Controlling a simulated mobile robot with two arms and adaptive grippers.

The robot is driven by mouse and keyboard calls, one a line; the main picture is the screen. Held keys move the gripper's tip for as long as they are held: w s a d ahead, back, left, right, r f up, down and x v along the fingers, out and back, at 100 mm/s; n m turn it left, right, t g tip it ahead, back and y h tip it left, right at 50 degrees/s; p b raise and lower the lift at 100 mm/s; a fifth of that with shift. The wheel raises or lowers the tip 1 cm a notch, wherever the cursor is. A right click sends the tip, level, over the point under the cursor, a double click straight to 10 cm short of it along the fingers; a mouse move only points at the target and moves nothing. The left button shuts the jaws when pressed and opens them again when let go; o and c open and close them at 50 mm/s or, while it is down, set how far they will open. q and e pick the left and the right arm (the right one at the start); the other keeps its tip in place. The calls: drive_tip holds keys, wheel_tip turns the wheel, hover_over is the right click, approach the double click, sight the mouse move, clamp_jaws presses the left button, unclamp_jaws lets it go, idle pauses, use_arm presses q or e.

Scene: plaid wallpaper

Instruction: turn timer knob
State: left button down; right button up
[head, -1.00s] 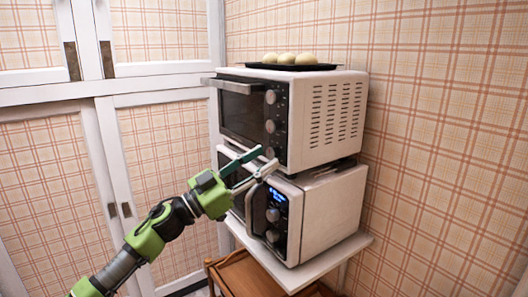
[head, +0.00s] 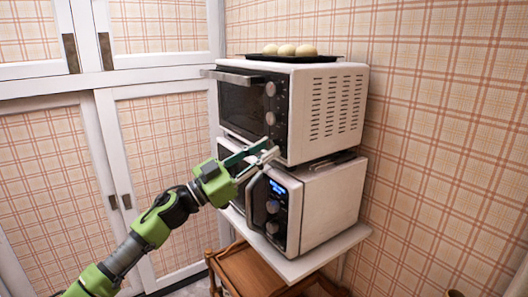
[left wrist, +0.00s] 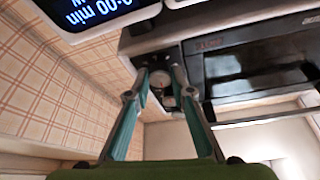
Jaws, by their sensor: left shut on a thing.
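A white toaster oven (head: 330,105) with a dark front stands on top of a white microwave (head: 330,205). The oven's front has a column of round knobs at its right side: an upper knob (head: 270,89), a middle knob (head: 270,118) and the lowest one, mostly hidden by my left gripper (head: 266,152). The left gripper's fingers are shut on this lowest knob. In the left wrist view the fingertips (left wrist: 160,76) sit on either side of the round knob (left wrist: 160,86). My right gripper is out of view.
The microwave's lit display (head: 278,188) and knobs are just below the gripper. A black tray (head: 300,58) with pale buns lies on the oven. The appliances stand on a white shelf (head: 300,265) above a wooden cart (head: 245,272). White cabinet doors are at left.

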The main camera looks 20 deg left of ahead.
use_arm(q)
drive_tip(key=m+g+h, duration=0.1)
drive_tip(key=m, duration=0.2)
drive_tip(key=m+g, duration=0.2)
drive_tip(key=m, duration=0.1)
drive_tip(key=shift+w+a+r+h, duration=0.1)
drive_tip(key=shift+a+r+h, duration=0.05)
drive_tip(key=shift+h, duration=0.25)
drive_tip(key=m+g, duration=0.1)
drive_tip(key=m, duration=0.2)
drive_tip(key=m+g, duration=0.1)
drive_tip(key=m, duration=0.2)
drive_tip(key=shift+w+a+r+p, duration=0.1)
drive_tip(key=shift+a+r+p, duration=0.1)
drive_tip(key=shift+p, duration=0.15)
drive_tip(key=m+g, duration=0.1)
drive_tip(key=m, duration=0.1)
drive_tip(key=m+g+y+p, duration=0.1)
drive_tip(key=m, duration=0.2)
drive_tip(key=shift+r+m, duration=0.2)
drive_tip(key=shift+m, duration=0.1)
drive_tip(key=shift+m+g+y+p, duration=0.35)
drive_tip(key=shift+m+y, duration=0.25)
drive_tip(key=shift+m, duration=0.7)
drive_tip(key=c, duration=1.8)
unclamp_jaws()
